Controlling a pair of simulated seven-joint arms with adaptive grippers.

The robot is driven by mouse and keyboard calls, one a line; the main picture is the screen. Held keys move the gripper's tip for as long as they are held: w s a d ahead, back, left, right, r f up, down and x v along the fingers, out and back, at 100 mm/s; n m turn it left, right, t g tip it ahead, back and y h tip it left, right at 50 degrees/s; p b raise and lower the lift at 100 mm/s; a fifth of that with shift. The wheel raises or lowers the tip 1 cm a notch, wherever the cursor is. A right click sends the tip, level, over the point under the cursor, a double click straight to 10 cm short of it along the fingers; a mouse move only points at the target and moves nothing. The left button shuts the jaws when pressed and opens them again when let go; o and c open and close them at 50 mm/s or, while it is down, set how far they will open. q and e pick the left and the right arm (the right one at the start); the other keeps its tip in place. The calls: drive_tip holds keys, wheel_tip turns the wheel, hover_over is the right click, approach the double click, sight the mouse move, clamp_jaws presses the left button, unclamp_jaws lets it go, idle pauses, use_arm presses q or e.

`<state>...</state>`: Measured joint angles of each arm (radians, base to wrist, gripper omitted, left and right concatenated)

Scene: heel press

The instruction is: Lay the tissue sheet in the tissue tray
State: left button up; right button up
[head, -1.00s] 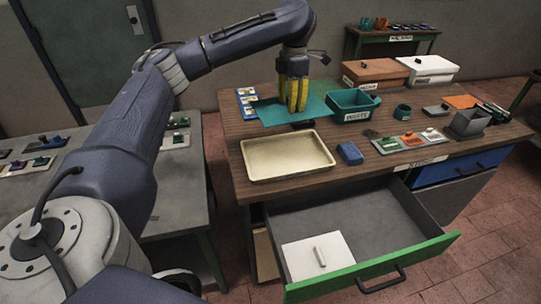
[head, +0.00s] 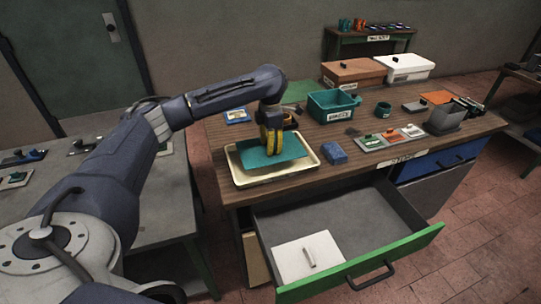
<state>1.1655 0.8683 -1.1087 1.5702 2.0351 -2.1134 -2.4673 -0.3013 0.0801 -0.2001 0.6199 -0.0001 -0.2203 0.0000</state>
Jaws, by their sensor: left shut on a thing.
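The tissue sheet (head: 291,148) is a flat teal sheet, over the cream tissue tray (head: 243,179) on the wooden workbench. My left gripper (head: 270,149) has yellow fingers pointing down, shut on the sheet near its middle. The sheet covers much of the tray's inside, and the tray's front and side rims show around it. I cannot tell whether the sheet touches the tray floor. My right gripper is not in view.
A blue block (head: 334,153) sits just right of the tray. Behind are a teal bin (head: 331,107) and a green sheet (head: 300,92).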

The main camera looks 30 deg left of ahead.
use_arm(q)
drive_tip(key=shift+f, duration=2.4)
drive_tip(key=o, duration=0.8)
drive_tip(key=shift+f, duration=0.1)
wheel_tip(320, 180, up, 12)
drive_tip(key=shift+r, duration=0.1)
